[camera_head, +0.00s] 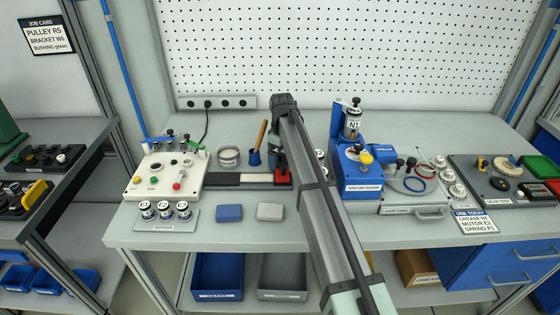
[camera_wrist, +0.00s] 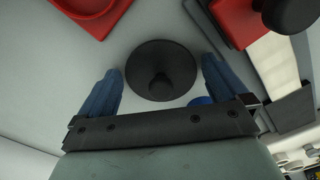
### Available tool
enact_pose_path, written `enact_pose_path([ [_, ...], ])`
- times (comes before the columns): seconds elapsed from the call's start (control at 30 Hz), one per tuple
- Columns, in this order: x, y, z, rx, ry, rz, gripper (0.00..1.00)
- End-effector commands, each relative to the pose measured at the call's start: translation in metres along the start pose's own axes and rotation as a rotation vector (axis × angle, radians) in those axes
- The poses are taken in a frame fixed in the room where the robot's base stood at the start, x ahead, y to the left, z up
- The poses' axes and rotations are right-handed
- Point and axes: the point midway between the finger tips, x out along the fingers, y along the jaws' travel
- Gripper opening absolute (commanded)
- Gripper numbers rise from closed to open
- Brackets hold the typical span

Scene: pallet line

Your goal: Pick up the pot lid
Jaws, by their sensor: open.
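The pot lid (camera_wrist: 152,58), a dark round disc with a raised knob, lies on a light grey surface in the middle of the wrist view. My gripper (camera_wrist: 162,78) is open, with one blue finger on either side of the lid. The fingers look apart from it, and I cannot tell their exact height above it. In the head view my gripper (camera_head: 277,158) is at the middle of the bench, partly covered by my arm. I cannot make out the lid there.
A red block (camera_head: 284,178) with a black part stands close to my gripper. A blue machine (camera_head: 358,178) stands to the right. The front bench edge has free room.

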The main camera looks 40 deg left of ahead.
Motion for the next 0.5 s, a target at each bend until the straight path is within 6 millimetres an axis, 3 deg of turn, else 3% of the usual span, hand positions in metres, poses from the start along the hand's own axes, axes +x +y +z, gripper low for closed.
enact_pose_path([
  [0.17,-0.0002,0.0001,-0.0001,0.0,0.0,0.0,1.0],
  [0.5,-0.0003,0.0002,-0.0002,0.0,0.0,0.0,0.67],
])
